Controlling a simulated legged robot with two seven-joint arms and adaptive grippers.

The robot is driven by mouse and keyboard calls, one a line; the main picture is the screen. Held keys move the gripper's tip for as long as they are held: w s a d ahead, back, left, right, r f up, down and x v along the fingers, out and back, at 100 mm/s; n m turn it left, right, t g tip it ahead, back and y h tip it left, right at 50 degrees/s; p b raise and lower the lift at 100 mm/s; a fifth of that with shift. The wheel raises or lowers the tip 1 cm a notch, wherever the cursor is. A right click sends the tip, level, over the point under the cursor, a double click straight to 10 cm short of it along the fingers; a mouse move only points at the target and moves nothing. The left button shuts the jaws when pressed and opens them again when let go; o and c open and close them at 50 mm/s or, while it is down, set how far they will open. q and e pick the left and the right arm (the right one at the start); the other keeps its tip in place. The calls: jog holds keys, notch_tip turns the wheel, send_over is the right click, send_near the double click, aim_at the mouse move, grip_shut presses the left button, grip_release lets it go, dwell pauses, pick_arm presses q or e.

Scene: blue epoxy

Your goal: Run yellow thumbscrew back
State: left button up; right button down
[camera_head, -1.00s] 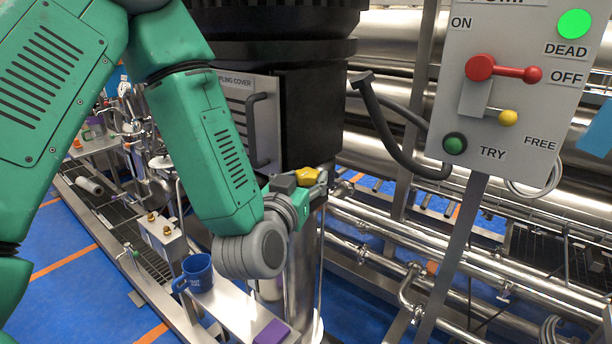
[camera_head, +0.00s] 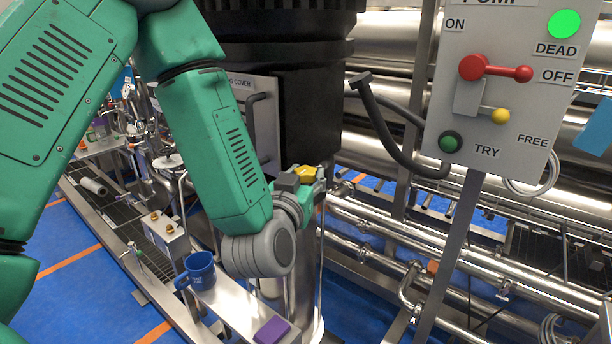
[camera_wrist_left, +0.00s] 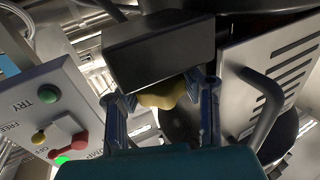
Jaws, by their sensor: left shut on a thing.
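The yellow thumbscrew (camera_head: 306,171) is a lobed knob at the foot of the black housing, under the grey cover. In the left wrist view the thumbscrew (camera_wrist_left: 163,94) sits between the two fingers, just below a dark block (camera_wrist_left: 158,50). My left gripper (camera_head: 312,180) is shut on it, and in the left wrist view the fingers (camera_wrist_left: 163,86) stand on either side of it. The thumbscrew's shank is hidden. My right gripper does not show.
A grey cover with a black handle (camera_head: 254,130) is close behind my left forearm. The switch panel (camera_head: 520,95) with a red lever stands at the right. A blue mug (camera_head: 202,271) and a purple block (camera_head: 272,331) sit on the ledge below.

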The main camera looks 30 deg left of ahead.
pick_arm(q)
jog(key=n+g+y, duration=0.1)
jog(key=n+y, duration=0.1)
jog(key=n+g+y, duration=0.1)
jog(key=y, duration=0.2)
jog(key=shift+w+d+n+g+p, duration=0.1)
jog(key=shift+n+g+p, duration=0.2)
jog(key=shift+n, duration=0.1)
jog(key=n+g+y+p, duration=0.2)
jog(key=n+g+y, duration=0.4)
jog(key=g, duration=0.1)
jog(key=shift+f+g, duration=0.1)
jog(key=shift+g, duration=0.3)
jog(key=n+g+y, duration=0.1)
jog(key=n+g, duration=0.2)
jog(key=g, duration=0.1)
jog(key=n+g+p, duration=0.1)
jog(key=n+g, duration=0.1)
jog(key=g, duration=0.2)
jog(key=shift+n+y, duration=0.4)
jog(key=shift+n+g+h+p, duration=0.35)
jog(key=shift+n+g+h, duration=0.2)
jog(key=shift+n+g, duration=0.95)
jog(key=shift+n+g+h+p, duration=0.35)
jog(key=shift+n+g+h, duration=0.35)
jog(key=shift+g, duration=1.4)
jog(key=shift+n+g, duration=0.3)
jog(key=o, duration=0.9)
jog(key=shift+o, duration=0.2)
